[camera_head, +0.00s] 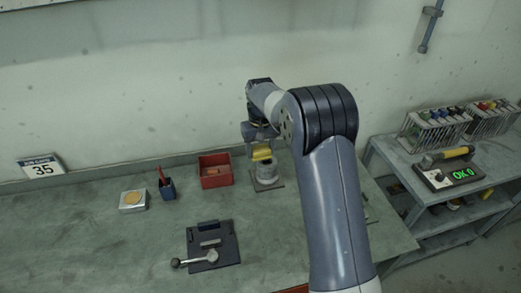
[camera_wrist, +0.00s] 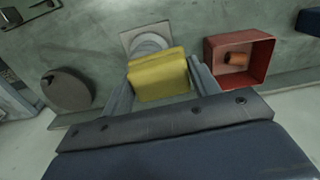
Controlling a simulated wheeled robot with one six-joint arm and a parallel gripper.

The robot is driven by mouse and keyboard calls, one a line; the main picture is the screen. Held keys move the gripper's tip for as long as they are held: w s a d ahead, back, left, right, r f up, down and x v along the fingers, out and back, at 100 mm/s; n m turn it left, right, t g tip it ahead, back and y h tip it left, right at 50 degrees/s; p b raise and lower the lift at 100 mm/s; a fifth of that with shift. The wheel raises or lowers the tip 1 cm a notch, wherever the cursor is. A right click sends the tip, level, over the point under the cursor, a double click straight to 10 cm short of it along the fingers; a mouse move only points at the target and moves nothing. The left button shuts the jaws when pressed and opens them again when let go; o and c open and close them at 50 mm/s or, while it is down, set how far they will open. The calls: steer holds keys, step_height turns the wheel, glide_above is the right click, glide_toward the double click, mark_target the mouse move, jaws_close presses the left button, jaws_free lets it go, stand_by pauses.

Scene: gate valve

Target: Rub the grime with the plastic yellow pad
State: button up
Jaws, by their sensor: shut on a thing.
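The yellow pad (camera_wrist: 158,76) is between the two fingers of my gripper (camera_wrist: 160,85) in the wrist view, and the gripper is shut on it. In the head view the yellow pad (camera_head: 262,153) is held by my gripper (camera_head: 261,146), just above a grey cylindrical piece on a square base (camera_head: 265,175). In the wrist view this piece (camera_wrist: 146,42) is partly hidden behind the pad. I cannot tell whether the pad touches it. The grime cannot be made out in either view.
A red bin (camera_head: 214,171) with a small orange-brown object stands just left of the cylindrical piece. Further left are a blue holder (camera_head: 167,188) and a block with a round tan top (camera_head: 132,200). A dark plate with a lever (camera_head: 212,247) lies in front.

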steer(key=shift+r, duration=0.1)
steer(key=shift+r, duration=1.4)
